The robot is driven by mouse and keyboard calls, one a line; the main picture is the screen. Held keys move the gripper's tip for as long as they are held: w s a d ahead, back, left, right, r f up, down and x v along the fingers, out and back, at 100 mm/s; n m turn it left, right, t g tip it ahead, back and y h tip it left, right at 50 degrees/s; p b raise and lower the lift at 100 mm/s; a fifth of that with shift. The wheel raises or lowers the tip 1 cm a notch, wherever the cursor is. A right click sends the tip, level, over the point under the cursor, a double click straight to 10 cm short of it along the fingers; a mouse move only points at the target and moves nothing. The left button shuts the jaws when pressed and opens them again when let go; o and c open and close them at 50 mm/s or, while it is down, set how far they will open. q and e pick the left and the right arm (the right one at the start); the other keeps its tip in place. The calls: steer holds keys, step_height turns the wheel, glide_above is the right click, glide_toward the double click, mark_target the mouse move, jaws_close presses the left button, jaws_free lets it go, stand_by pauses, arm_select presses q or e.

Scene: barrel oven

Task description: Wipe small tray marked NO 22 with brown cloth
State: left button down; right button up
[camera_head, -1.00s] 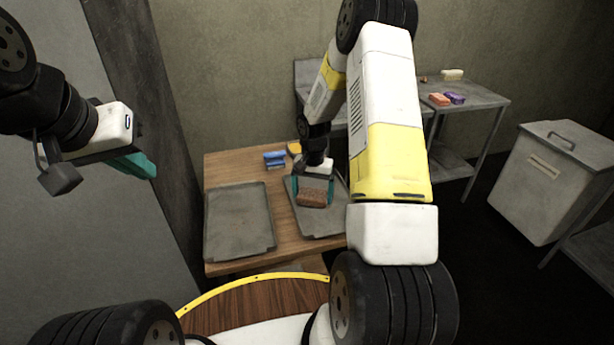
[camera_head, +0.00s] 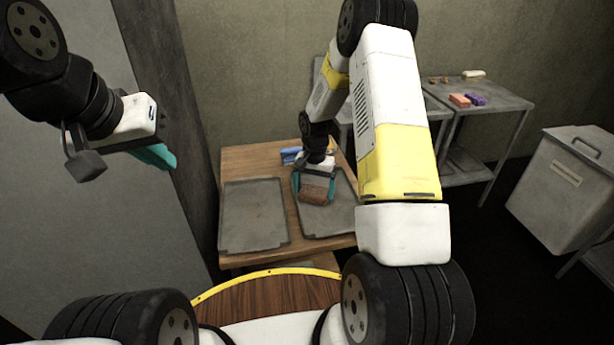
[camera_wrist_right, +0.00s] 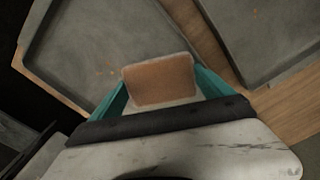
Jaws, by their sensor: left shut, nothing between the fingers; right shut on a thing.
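My right gripper (camera_head: 314,184) is shut on the brown cloth (camera_head: 316,193), which looks like a thick brown pad. The cloth also shows between the teal fingers in the right wrist view (camera_wrist_right: 160,80). It is over the right-hand grey tray (camera_head: 338,220), near that tray's left side; I cannot tell whether it touches the surface. This tray (camera_wrist_right: 75,50) has small orange-brown specks in the wrist view. A second grey tray (camera_head: 252,215) lies to its left. No tray number is readable. My left gripper (camera_head: 158,156) is shut and empty, away from the table at left.
Both trays lie on a wooden table (camera_head: 240,160). A blue item (camera_head: 290,155) is at its back, partly behind my right gripper. A metal side table (camera_head: 500,95) holds an orange block (camera_head: 459,100) and a purple one (camera_head: 477,99). A grey lidded bin (camera_head: 560,190) stands at right.

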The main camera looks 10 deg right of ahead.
mark_target(326, 189)
steer(key=shift+w+d, duration=0.1)
steer(key=shift+w, duration=0.1)
steer(key=shift+d, duration=1.85)
steer(key=shift+s+d+f, duration=0.15)
steer(key=shift+d, duration=3.35)
steer(key=shift+a+r, duration=0.1)
steer(key=shift+r, duration=3.05)
steer(key=shift+r, duration=0.1)
